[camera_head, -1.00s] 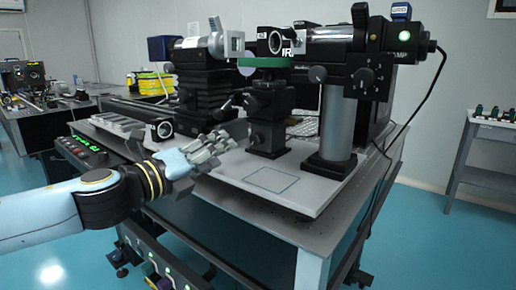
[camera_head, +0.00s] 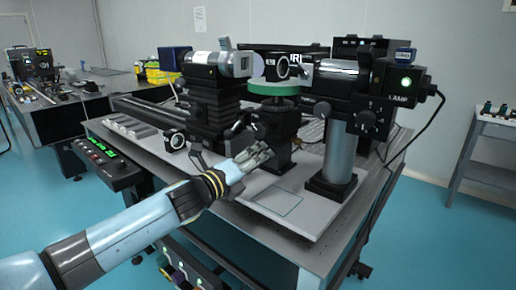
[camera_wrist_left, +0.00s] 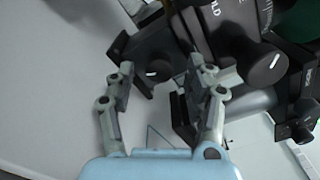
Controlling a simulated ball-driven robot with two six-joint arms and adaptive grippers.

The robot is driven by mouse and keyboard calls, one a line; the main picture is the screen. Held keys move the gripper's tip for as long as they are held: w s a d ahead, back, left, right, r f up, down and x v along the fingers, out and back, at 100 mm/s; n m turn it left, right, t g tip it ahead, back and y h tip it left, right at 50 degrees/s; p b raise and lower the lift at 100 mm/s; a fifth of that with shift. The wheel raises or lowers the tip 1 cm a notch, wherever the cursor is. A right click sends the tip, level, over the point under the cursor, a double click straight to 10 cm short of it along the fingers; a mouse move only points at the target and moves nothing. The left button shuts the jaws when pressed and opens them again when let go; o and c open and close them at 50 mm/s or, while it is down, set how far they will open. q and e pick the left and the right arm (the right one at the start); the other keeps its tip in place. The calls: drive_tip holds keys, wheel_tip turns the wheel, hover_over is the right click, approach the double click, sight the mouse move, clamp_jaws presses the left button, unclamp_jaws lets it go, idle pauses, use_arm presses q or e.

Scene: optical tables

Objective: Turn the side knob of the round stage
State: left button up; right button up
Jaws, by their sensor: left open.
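The round stage has a green ring (camera_head: 275,88) on a dark post on the table, under an eyepiece-like part; the green also shows at the upper right of the left wrist view (camera_wrist_left: 303,22). In that view a large black knob with a white line (camera_wrist_left: 264,66) is right of the fingers. A smaller dark knob with a white mark (camera_wrist_left: 157,70) shows between the open fingertips. I cannot tell which one is the stage's side knob. My left gripper (camera_head: 254,148) is open and empty in front of the post; it also shows in the left wrist view (camera_wrist_left: 163,84). My right gripper is not in view.
A lamp unit (camera_head: 388,92) on a thick grey column stands right of the stage. A black stacked mount (camera_head: 210,105) stands to its left. The board's front part, with a marked square (camera_head: 277,201), is clear. A control box with green digits (camera_head: 103,152) is at the table's left edge.

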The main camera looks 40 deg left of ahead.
use_arm(q)
drive_tip(key=shift+w+f, duration=0.1)
drive_tip(key=shift+w, duration=0.35)
clamp_jaws()
drive_tip(key=shift+n, duration=0.5)
unclamp_jaws()
drive_tip(key=shift+s+a, duration=0.15)
drive_tip(key=shift+s, duration=1.85)
drive_tip(key=shift+s+a, duration=0.15)
drive_tip(key=shift+s, duration=1.9)
drive_tip(key=shift+s+a, duration=0.15)
drive_tip(key=shift+s, duration=1.85)
